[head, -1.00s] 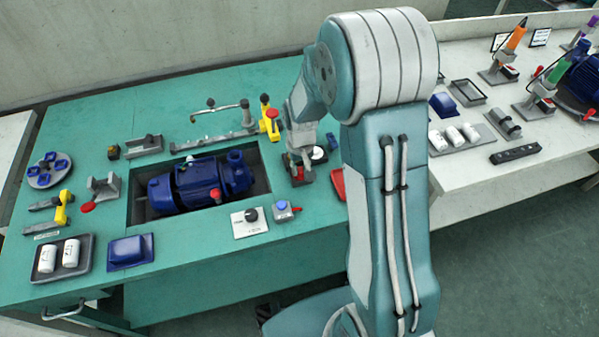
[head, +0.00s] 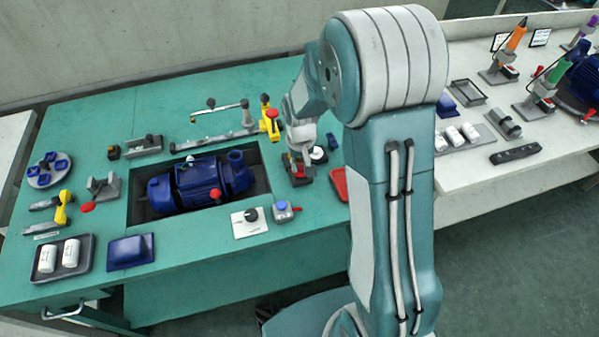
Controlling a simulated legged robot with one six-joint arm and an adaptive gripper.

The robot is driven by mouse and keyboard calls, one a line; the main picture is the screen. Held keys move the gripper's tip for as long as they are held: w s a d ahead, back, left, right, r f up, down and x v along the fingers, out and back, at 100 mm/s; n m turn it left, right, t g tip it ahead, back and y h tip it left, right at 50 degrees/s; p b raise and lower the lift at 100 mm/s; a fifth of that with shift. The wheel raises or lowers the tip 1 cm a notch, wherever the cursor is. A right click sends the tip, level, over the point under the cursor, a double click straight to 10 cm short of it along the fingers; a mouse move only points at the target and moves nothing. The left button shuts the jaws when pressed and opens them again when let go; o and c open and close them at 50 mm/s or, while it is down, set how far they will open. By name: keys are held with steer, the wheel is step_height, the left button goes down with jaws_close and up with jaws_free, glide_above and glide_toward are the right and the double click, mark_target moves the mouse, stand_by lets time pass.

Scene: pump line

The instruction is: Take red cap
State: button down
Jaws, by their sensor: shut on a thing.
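My gripper (head: 300,156) reaches down at the right part of the green bench, above a small dark stand (head: 297,179). It is shut on a small red piece, which I take to be the red cap (head: 297,166). The fingers partly hide the cap. It is at or just above the stand, and I cannot tell whether the two still touch.
A blue pump (head: 200,184) lies in the recess left of my gripper. A yellow-handled clamp (head: 271,123) stands behind. A blue-button box (head: 283,210) and a knob panel (head: 249,222) are in front. A red tray (head: 338,183) lies close at the right.

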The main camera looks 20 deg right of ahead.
mark_target(301, 167)
steer(key=shift+r, duration=2.1)
steer(key=shift+f, duration=0.1)
